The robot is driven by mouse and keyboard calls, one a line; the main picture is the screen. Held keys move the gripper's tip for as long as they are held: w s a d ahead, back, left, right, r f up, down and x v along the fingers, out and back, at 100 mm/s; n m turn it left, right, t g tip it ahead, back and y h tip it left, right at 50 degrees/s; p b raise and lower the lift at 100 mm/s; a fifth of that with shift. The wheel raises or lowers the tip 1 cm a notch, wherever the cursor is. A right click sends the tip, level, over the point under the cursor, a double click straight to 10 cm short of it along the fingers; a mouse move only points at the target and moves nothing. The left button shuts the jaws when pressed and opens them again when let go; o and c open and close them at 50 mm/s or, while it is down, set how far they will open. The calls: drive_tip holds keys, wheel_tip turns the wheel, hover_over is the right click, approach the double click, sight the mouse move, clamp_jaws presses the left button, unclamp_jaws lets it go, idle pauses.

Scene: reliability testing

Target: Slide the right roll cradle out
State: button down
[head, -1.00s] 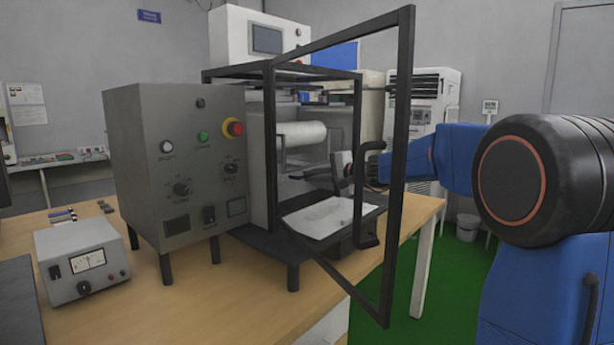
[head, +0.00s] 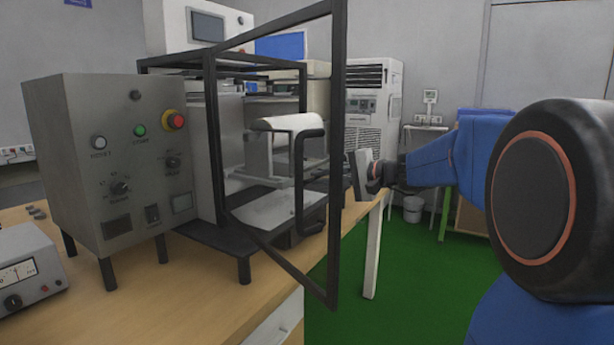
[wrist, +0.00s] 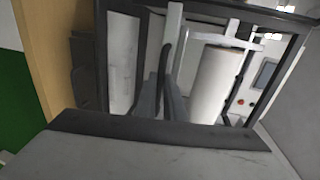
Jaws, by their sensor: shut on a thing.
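The white roll (head: 290,122) rests on the grey roll cradle (head: 260,157) inside the open-fronted machine frame. The cradle's grey rails run right, toward my gripper (head: 349,172). My gripper is shut on the cradle at its right end; the dark door upright partly hides the contact.
The black door frame (head: 337,110) stands open with its handle (head: 300,185) between camera and cradle. The control box (head: 115,150) is at left. A white sheet (head: 265,210) lies below the roll. Green floor (head: 430,260) is open at right.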

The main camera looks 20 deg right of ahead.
drive_tip(key=shift+f+v, duration=0.2)
drive_tip(key=shift+v, duration=0.8)
drive_tip(key=c, duration=1.8)
unclamp_jaws()
drive_tip(key=shift+c, duration=0.2)
drive_tip(key=v, duration=1.7)
drive_tip(key=shift+s+d, duration=0.1)
drive_tip(key=shift+s, duration=0.15)
